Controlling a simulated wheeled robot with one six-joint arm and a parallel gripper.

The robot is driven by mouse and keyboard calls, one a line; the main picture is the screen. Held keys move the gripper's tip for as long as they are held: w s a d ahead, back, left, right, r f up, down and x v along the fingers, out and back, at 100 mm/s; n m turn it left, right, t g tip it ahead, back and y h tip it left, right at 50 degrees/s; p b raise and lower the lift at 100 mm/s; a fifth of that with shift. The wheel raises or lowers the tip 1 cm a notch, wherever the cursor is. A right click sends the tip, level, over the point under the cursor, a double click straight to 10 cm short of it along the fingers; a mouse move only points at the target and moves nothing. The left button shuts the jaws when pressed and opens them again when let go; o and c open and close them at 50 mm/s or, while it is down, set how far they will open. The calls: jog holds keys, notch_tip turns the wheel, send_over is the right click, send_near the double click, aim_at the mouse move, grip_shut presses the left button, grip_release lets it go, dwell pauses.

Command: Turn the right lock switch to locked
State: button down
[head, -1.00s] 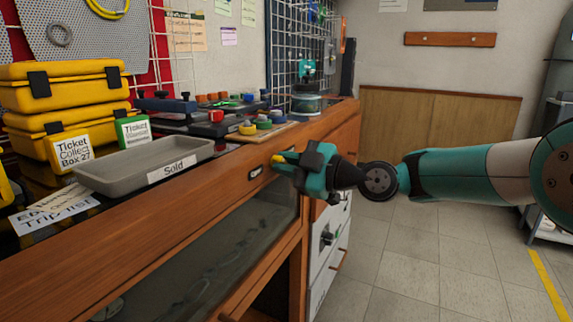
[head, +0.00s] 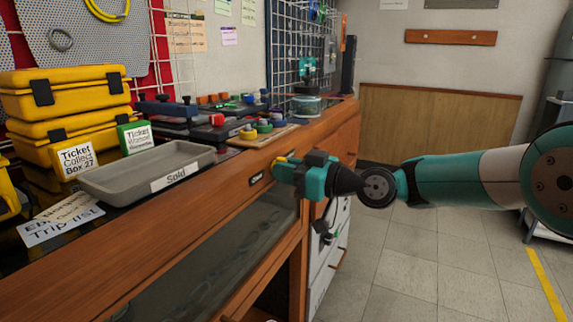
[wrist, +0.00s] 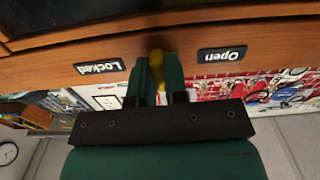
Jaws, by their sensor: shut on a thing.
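The lock switch is a small yellow handle (wrist: 156,54) on the wooden front of the counter. In the wrist view it sits between a black "Locked" label (wrist: 100,67) on the left and a black "Open" label (wrist: 222,54) on the right, both upside down. My gripper (wrist: 158,80) is shut on the handle, a finger on each side, hiding part of it. In the head view, my gripper (head: 284,168) meets the counter front, with only a bit of yellow (head: 279,160) showing and one dark label (head: 257,178) beside it.
A grey "Sold" tray (head: 120,187), yellow boxes (head: 62,92) and several coloured knobs stand on the counter (head: 150,234). A glass-fronted case (head: 215,255) lies below the switch. The floor (head: 420,265) to the right is open.

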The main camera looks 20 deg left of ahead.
jog(key=m+p, duration=0.3)
jog(key=m, duration=0.2)
jog(key=shift+r+m, duration=0.15)
jog(key=shift+m, duration=0.15)
jog(key=shift+m+p, duration=1.25)
jog(key=shift+m, duration=0.75)
jog(key=c, duration=1.1)
grip_release()
jog(key=shift+c, duration=0.2)
jog(key=s+d, duration=0.1)
jog(key=d, duration=1.6)
jog(key=shift+s+d, duration=0.2)
jog(key=shift+d, duration=0.05)
